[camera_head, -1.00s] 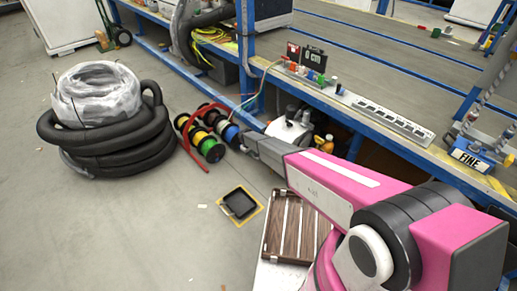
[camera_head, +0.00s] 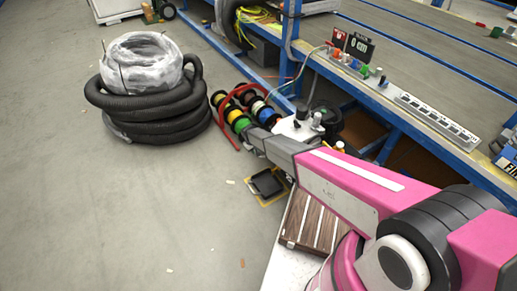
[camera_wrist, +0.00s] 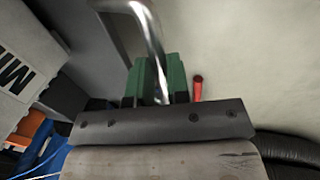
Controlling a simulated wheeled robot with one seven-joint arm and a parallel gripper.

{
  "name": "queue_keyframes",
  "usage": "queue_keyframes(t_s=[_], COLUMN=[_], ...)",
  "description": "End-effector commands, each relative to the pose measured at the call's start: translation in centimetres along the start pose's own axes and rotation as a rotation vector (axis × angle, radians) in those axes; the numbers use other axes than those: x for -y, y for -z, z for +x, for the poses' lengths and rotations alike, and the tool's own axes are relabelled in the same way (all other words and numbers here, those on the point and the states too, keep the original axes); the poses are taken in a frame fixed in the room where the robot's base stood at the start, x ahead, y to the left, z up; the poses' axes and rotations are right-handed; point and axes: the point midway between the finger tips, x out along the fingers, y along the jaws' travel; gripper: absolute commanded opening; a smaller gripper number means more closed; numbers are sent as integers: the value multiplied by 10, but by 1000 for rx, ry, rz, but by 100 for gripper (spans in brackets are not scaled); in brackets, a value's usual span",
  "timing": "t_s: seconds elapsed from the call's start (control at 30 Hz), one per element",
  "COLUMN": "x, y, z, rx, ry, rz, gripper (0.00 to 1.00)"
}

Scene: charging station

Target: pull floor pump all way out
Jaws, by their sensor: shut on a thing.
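The floor pump (camera_head: 291,129) shows in the head view as a pale body with dark knobs at the blue bench's edge. My pink arm covers part of it. My gripper (camera_head: 256,137) is at its left side, partly hidden by the arm. In the wrist view my gripper (camera_wrist: 160,82) has its green fingers shut on a bent chrome handle (camera_wrist: 152,35). A pale casing with black lettering (camera_wrist: 22,66), cut off at left, may be part of the pump.
The black hose coil (camera_head: 155,115) stands on open floor at left. Cable reels (camera_head: 240,121) in a red frame are close left of the pump. A black tray on a yellow mat (camera_head: 267,184) lies nearer. A "0 cm" sign (camera_head: 357,47) stands on the bench (camera_head: 375,98).

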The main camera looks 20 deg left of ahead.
Motion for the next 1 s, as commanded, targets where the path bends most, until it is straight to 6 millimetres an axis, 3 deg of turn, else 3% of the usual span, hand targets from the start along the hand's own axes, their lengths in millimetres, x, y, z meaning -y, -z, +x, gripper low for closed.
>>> queue_keyframes(t_s=[0.5,0.53,0.6,1.0], x=[8,9,9,6], y=[0,0,0,0], z=[-2,-2,-2,-5], rx=[-1,-1,-1,-1], ry=[4,4,4,0], rz=[0,0,0,0], gripper=[0,20,42,42])
